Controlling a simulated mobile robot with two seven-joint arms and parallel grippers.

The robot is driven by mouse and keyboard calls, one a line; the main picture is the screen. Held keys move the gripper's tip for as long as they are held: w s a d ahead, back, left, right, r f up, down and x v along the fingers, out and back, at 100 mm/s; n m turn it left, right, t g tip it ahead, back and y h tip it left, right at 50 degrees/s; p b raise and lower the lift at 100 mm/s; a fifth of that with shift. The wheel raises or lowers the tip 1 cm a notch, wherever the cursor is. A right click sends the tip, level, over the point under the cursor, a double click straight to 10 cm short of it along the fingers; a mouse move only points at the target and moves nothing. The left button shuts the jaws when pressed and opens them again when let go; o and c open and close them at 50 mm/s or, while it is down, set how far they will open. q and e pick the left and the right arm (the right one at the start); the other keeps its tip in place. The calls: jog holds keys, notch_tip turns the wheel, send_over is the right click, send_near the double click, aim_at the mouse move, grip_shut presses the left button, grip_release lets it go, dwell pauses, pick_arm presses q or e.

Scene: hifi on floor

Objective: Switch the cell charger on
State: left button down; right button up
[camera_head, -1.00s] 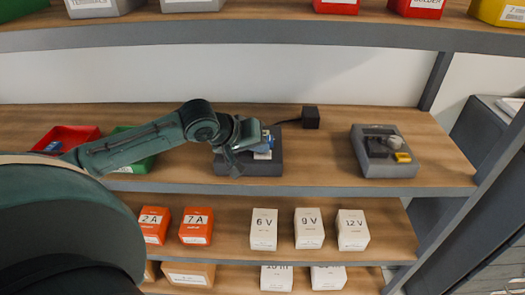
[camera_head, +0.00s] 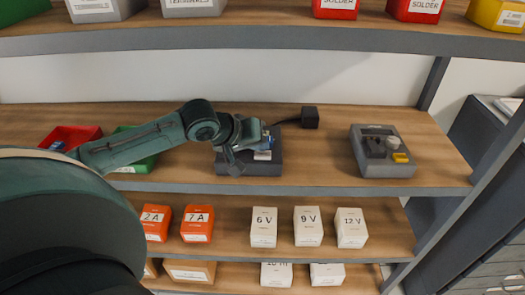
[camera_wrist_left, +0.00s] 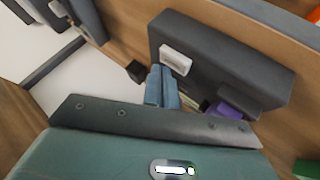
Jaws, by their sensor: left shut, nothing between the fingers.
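The cell charger appears to be the dark grey box (camera_head: 232,166) on the middle shelf, with a cable running back to a black plug block (camera_head: 310,117). My left gripper (camera_head: 268,140) is over it, shut and empty, and hides much of its top. In the left wrist view, the blue fingertips (camera_wrist_left: 163,76) are together beside the dark grey box (camera_wrist_left: 215,65). A white piece (camera_wrist_left: 176,60), a switch or label, is just past the tips. A purple part (camera_wrist_left: 236,103) sits farther right on the box. I cannot tell whether the fingertips touch it. My right gripper is not in view.
A grey device (camera_head: 384,168) with a pale knob and yellow button stands to the right. A red bin (camera_head: 76,134) and a green bin (camera_head: 140,163) are behind my left arm. Upper shelf (camera_head: 270,38) overhangs the back. White boxes (camera_head: 264,228) stand below.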

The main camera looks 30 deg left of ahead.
aim_at(259, 156)
pick_arm(q)
notch_tip(259, 156, up, 3)
jog(key=p, duration=0.3)
jog(key=shift+f, duration=0.2)
jog(key=shift+r, duration=1.75)
